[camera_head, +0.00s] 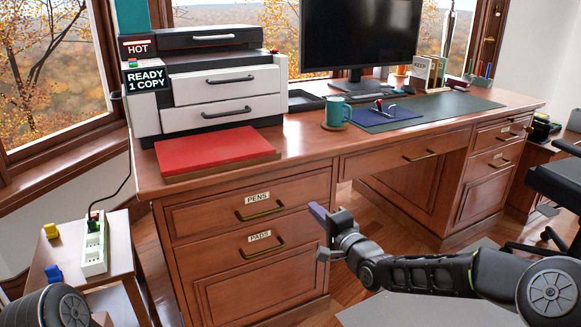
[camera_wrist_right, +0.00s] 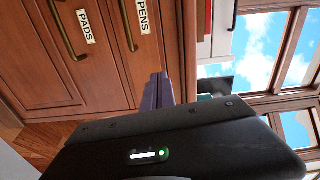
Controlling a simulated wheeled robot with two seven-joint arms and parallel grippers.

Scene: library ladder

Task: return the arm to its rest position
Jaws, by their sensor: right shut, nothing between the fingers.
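My right arm comes in from the right in the head view. Its right gripper (camera_head: 319,214) is in front of the wooden desk (camera_head: 317,190), near the PADS drawer handle (camera_head: 262,249) but apart from it. The purple fingers are together with nothing between them, and they also show in the wrist view (camera_wrist_right: 158,91). The drawers labelled PENS (camera_head: 259,197) and PADS are shut. A rounded dark part of my own body shows at the lower left; my left gripper is out of view.
A small side table (camera_head: 52,254) with a power strip (camera_head: 94,246) stands at the left. A printer (camera_head: 212,85), a red folder (camera_head: 215,149), a teal mug (camera_head: 337,111) and a monitor (camera_head: 360,35) are on the desk. An office chair (camera_head: 555,185) is at the right.

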